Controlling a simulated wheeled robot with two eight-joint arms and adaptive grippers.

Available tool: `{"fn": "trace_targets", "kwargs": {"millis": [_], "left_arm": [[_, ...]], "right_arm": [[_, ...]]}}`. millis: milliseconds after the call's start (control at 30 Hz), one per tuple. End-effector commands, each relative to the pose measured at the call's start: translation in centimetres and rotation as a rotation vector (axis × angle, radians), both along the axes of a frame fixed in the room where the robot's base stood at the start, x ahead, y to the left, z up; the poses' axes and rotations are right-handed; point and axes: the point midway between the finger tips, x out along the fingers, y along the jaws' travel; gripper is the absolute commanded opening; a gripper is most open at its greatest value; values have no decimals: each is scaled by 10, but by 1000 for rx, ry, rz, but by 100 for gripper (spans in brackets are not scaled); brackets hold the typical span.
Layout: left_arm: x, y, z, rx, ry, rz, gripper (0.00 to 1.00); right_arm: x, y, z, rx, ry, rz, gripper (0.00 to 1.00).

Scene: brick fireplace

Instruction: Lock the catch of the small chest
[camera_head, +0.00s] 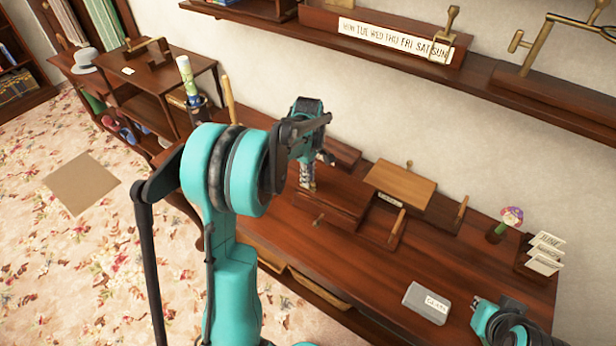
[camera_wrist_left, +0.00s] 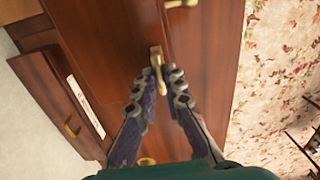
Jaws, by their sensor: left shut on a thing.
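The small chest (camera_head: 345,203) is a dark reddish-brown wooden box on the wooden desk, partly hidden behind my left gripper. In the left wrist view its brown wood (camera_wrist_left: 115,45) fills the middle, with a small brass catch (camera_wrist_left: 156,56) on it. My left gripper (camera_wrist_left: 160,76) has its two fingertips closed on the catch. In the head view my left gripper (camera_head: 308,184) points down at the chest.
A wooden stand with a tilted board (camera_head: 400,184) is right of the chest. A shelf (camera_head: 540,95) overhangs the desk's back. Bare desktop lies in front.

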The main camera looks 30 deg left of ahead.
Motion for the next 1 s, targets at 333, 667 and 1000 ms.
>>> {"fn": "trace_targets", "kwargs": {"millis": [333, 667, 1000], "left_arm": [[0, 0, 1, 0, -1, -182, 0], [0, 0, 1, 0, -1, -490, 0], [0, 0, 0, 0, -1, -812, 0]], "right_arm": [[0, 0, 3, 0, 0, 0, 0], [0, 0, 7, 0, 0, 0, 0], [0, 0, 10, 0, 0, 0, 0]]}}
